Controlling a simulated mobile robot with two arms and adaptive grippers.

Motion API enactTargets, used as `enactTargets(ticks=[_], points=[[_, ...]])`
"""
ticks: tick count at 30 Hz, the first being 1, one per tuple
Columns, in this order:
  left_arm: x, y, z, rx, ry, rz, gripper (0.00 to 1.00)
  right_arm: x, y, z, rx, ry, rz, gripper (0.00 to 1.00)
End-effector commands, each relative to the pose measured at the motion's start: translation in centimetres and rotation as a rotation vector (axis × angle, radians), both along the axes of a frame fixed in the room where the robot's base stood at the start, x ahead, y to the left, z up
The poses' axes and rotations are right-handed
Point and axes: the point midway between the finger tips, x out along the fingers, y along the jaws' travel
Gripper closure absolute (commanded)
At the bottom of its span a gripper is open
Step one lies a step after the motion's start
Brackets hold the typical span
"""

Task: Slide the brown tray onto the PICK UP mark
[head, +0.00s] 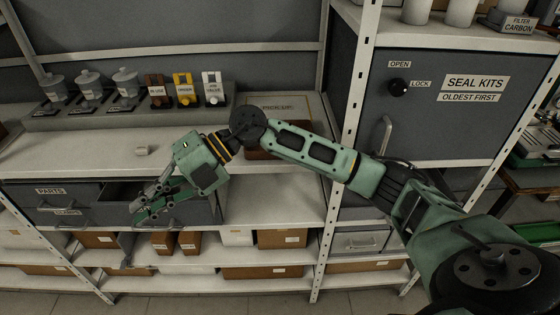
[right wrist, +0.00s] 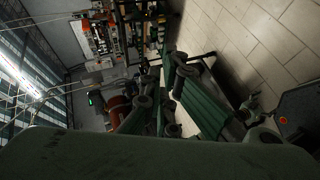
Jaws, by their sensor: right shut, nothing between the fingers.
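The brown tray (head: 258,155) is on the pale worktop in the head view, behind my right forearm, which hides much of it. The PICK UP mark (head: 285,105) is a framed, lettered area on the worktop behind the arm, partly covered by it. The tray's visible part is nearer the front edge than the lettering. I cannot tell how far it overlaps the mark. My right gripper (head: 143,207) is shut and empty, left of the tray and below the worktop edge, in front of the drawers. My left gripper is not in view.
A small pale knob-like piece (head: 142,150) lies on the worktop. Several labelled holders (head: 184,90) line the back. A SEAL KITS cabinet (head: 450,110) and white post (head: 350,110) stand to the right.

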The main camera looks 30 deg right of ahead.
Motion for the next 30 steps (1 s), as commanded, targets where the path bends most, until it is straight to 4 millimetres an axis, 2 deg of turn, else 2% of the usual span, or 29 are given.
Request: enactTargets(ticks=[3,5,6,9,12,13,16,20,26,30], points=[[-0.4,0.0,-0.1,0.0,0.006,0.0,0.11,0.8,-7.1,-2.2,-0.377,0.002,0.024,1.0],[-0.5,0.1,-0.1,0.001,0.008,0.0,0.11,1.2,-11.6,-2.7,-0.561,0.024,0.001,1.0],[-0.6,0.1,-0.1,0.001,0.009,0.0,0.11,1.4,-14.6,-2.7,-0.675,0.048,-0.026,1.0],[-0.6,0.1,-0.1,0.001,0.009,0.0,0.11,1.6,-21.6,-1.7,-0.913,0.109,-0.114,1.0],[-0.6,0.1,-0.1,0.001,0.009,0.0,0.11,1.3,-26.7,-0.3,-1.071,0.167,-0.199,1.0],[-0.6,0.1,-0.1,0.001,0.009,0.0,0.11,1.1,-27.8,0.1,-1.104,0.182,-0.22,1.0],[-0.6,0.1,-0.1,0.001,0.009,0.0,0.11,0.7,-30.0,0.9,-1.171,0.214,-0.262,1.0],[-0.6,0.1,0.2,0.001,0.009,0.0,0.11,0.5,-30.7,0.4,-1.193,0.228,-0.274,1.0],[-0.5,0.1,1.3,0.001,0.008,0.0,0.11,0.4,-30.6,-2.9,-1.19,0.228,-0.268,1.0],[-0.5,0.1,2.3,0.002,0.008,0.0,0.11,0.4,-30.6,-6.0,-1.189,0.227,-0.267,1.0]])
